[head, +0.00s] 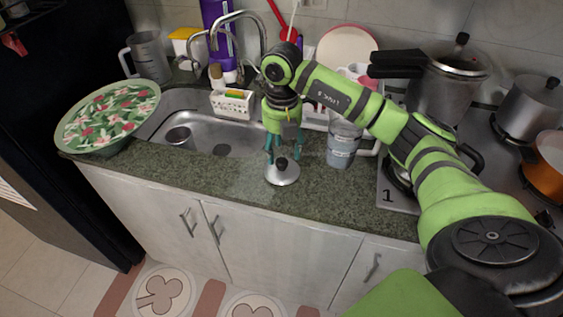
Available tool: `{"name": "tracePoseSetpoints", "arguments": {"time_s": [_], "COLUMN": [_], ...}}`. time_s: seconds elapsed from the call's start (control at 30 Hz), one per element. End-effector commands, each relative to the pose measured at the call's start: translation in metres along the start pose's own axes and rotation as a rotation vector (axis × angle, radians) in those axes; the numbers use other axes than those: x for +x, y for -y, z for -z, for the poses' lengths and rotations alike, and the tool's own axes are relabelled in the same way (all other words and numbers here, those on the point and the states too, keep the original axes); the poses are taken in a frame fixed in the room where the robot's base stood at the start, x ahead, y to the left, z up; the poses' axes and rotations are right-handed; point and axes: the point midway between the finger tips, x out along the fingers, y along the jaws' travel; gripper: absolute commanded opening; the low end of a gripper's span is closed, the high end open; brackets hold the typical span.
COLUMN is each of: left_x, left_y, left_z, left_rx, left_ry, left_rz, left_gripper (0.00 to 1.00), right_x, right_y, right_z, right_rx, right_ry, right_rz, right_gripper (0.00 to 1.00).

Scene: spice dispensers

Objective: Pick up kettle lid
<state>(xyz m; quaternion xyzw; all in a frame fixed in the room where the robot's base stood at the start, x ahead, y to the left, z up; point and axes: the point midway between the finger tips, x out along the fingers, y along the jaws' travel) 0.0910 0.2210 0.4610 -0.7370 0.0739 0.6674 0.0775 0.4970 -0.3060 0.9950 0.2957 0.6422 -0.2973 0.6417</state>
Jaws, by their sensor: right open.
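The kettle lid (283,176) is a round silver metal disc with a black knob on top. It lies on the dark green stone countertop near the front edge, right of the sink. My right gripper (283,153) points down directly above the lid. Its teal fingers are apart, one on each side of the knob in the picture; I cannot tell whether they touch it. My left gripper is not in view.
A measuring jug (342,146) stands close right of the gripper. The stove (398,196) with a pressure cooker (445,88) is at right. A floral-covered bowl (108,112) sits at left.

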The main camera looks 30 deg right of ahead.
Motion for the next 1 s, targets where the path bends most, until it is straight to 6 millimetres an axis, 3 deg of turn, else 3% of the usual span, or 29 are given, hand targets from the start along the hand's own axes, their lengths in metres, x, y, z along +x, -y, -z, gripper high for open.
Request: {"name": "tracePoseSetpoints", "arguments": {"time_s": [0.1, 0.23, 0.4, 0.6, 0.73, 0.77, 1.0], "left_x": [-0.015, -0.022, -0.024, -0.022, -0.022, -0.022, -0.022], "left_y": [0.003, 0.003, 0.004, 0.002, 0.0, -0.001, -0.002], "left_z": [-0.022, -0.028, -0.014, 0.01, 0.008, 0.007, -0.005], "left_rx": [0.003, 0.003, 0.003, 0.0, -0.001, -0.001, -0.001], "left_ry": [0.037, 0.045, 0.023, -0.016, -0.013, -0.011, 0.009], "left_rz": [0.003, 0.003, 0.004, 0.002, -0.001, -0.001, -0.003], "left_gripper": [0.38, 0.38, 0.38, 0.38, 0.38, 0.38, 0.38], "right_x": [0.013, 0.035, 0.047, 0.048, 0.048, 0.048, 0.048], "right_y": [0.0, -0.001, -0.002, -0.002, -0.002, -0.002, -0.002], "right_z": [-0.001, -0.002, -0.003, -0.003, -0.003, -0.003, -0.003], "right_rx": [0.001, 0.0, -0.001, -0.001, -0.001, -0.001, -0.001], "right_ry": [-0.004, -0.004, -0.001, 0.0, 0.0, 0.0, 0.0], "right_rz": [0.004, 0.001, -0.001, -0.002, -0.002, -0.002, -0.002], "right_gripper": [0.58, 0.58, 0.58, 0.58, 0.06, 0.0, 0.0]}}
